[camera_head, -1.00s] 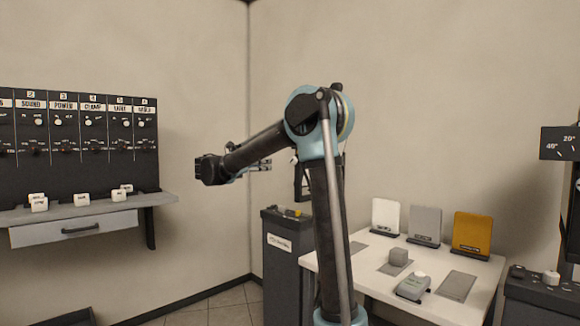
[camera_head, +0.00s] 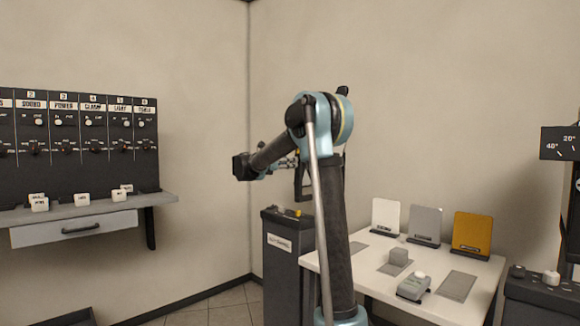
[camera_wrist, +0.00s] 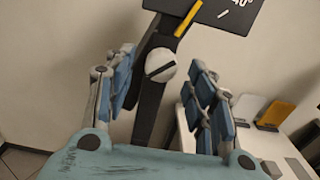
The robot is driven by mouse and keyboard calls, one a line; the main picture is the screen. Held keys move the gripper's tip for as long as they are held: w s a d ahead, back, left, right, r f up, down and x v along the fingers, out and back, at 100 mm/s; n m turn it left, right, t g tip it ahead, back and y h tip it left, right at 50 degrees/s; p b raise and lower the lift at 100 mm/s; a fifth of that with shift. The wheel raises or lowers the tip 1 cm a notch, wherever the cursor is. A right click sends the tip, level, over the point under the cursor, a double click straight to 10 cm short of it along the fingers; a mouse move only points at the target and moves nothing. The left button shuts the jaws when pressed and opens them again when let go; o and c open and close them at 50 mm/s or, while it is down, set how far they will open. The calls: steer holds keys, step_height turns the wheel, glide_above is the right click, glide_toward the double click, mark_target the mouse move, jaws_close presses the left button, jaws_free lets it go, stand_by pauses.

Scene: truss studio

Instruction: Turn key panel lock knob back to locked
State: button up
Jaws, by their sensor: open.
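In the wrist view a round white knob (camera_wrist: 160,65) with a dark bar across its face sits on a dark upright post (camera_wrist: 150,105). My gripper (camera_wrist: 161,70) is open, its two blue-padded fingers on either side of the knob in the picture. I see no clear contact, and the depth between them is hard to judge. I cannot read any lock marking near the knob.
A dark plate marked 40° (camera_wrist: 225,10) and a yellow bar (camera_wrist: 187,20) are above the knob. A dark cabinet (camera_head: 283,268) and a white table (camera_head: 345,268) with upright plates stand below. A switch board (camera_head: 80,150) hangs at left.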

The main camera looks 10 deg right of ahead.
steer(key=shift+x, duration=1.05)
steer(key=c, duration=1)
steer(key=shift+c, duration=0.2)
steer(key=shift+a+m, duration=0.1)
steer(key=shift+m, duration=0.2)
steer(key=m, duration=0.8)
steer(key=shift+w, duration=0.1)
steer(key=shift+m, duration=0.3)
